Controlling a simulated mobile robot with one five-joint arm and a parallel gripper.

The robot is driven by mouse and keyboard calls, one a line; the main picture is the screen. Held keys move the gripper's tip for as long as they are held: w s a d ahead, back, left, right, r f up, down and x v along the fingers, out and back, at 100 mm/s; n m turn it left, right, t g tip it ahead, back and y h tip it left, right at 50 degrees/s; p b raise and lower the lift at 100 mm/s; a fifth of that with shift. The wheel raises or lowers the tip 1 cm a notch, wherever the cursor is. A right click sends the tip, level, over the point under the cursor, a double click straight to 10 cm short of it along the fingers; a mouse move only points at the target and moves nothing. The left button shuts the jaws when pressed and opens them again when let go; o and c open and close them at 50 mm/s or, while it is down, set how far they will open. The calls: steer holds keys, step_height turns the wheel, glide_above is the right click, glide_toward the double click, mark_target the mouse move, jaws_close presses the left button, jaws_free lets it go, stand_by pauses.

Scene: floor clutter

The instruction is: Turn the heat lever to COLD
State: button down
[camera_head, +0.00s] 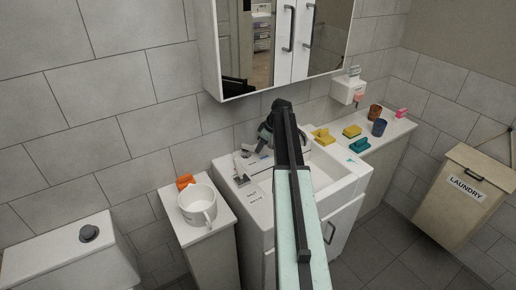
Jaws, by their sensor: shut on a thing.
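My gripper (265,140) is at the back left of the white sink, at the end of my arm, which crosses the middle of the view. It is shut at the tap, on what appears to be the heat lever. The lever is mostly hidden by the jaws and too small to read its angle. A pale tap fitting (243,166) shows just left of and below the gripper on the sink (340,177). A small label (254,195) with unreadable print lies on the sink's left front corner.
A white mug (197,207) and an orange item (184,181) stand on a narrow cabinet at left. Yellow sponges (323,136), a teal item (359,145) and cups (379,127) sit right of my arm. A mirror cabinet (240,97) hangs above. A laundry bin (465,190) is far right.

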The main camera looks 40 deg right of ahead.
steer(key=c, duration=1.4)
jaws_free()
steer(key=shift+s+d, duration=0.15)
steer(key=p+v, duration=0.7)
steer(key=shift+r, duration=0.35)
